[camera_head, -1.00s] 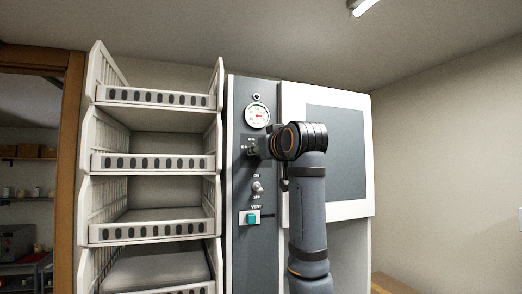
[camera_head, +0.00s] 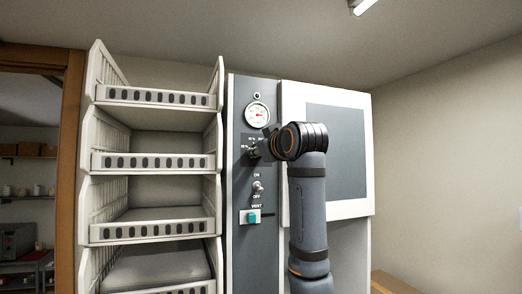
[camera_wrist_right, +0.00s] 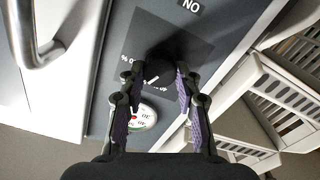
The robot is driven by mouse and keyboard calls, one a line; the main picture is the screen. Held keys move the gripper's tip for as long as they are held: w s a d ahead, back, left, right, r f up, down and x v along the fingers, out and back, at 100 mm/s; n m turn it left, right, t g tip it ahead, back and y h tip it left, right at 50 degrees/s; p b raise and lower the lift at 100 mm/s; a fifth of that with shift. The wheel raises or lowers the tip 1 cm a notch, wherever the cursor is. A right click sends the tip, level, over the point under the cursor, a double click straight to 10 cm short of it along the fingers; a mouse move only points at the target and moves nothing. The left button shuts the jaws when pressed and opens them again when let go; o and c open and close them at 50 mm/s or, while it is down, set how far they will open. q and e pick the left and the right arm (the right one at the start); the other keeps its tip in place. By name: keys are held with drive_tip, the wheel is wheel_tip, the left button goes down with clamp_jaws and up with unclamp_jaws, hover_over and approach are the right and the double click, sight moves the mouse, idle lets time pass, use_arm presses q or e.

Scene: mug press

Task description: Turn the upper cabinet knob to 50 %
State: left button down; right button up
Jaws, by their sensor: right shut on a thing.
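The upper cabinet knob (camera_wrist_right: 162,72) is dark and round, with a short white mark on its face, and sits on a dark square plate on the cabinet's grey panel. My right gripper (camera_wrist_right: 158,76) has its two purple-padded fingers on either side of the knob, shut on it. In the head view my right gripper (camera_head: 256,149) is at the panel just below the gauge, and it hides most of the knob. Percent labels show partly around the knob, but I cannot read the setting. My left gripper is not in view.
A round gauge (camera_head: 257,115) is above the knob. An ON/OFF switch (camera_head: 258,187) and a teal VENT switch (camera_head: 252,217) are below it. A white cabinet door (camera_head: 292,100) is to the right. White stacked baskets (camera_head: 150,162) stand close on the left.

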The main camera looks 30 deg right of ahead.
drive_tip(key=o, duration=1.2)
drive_tip(key=shift+c, duration=0.2)
drive_tip(key=shift+s, duration=0.1)
drive_tip(key=v, duration=1.2)
drive_tip(key=shift+a, duration=0.1)
